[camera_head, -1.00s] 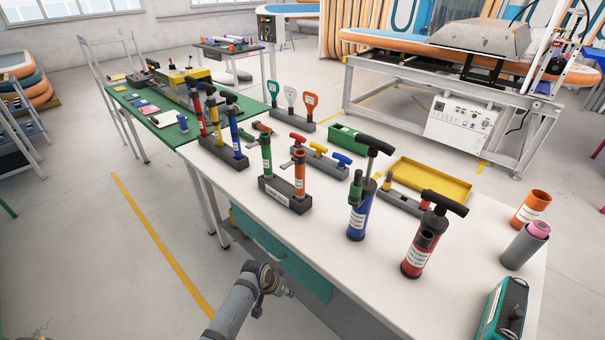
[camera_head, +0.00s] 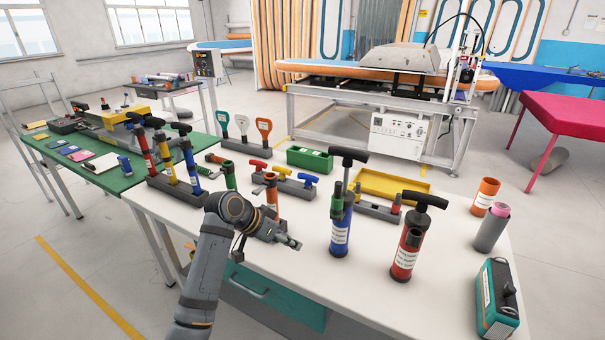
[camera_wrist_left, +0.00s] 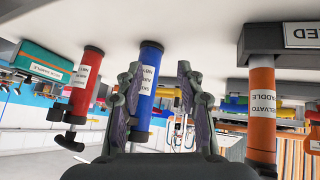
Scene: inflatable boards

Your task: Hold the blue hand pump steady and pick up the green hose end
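The blue hand pump (camera_head: 341,235) stands upright on the white table, with a black T-handle on top. A green hose end (camera_head: 337,203) is at the upper left side of its body. My left gripper (camera_head: 293,243) is over the table, to the left of the blue pump and apart from it. In the left wrist view, which is upside down, the left gripper (camera_wrist_left: 158,100) is open and empty. The blue pump (camera_wrist_left: 149,80) shows beyond and between its fingers; its handle is hidden there. My right gripper is not in view.
A red pump (camera_head: 408,245) stands right of the blue one. A holder with orange and green tubes (camera_head: 271,188) is partly behind my left arm. A yellow tray (camera_head: 390,183) lies behind the pumps. A teal case (camera_head: 496,300) and grey cup (camera_head: 490,232) are at the right.

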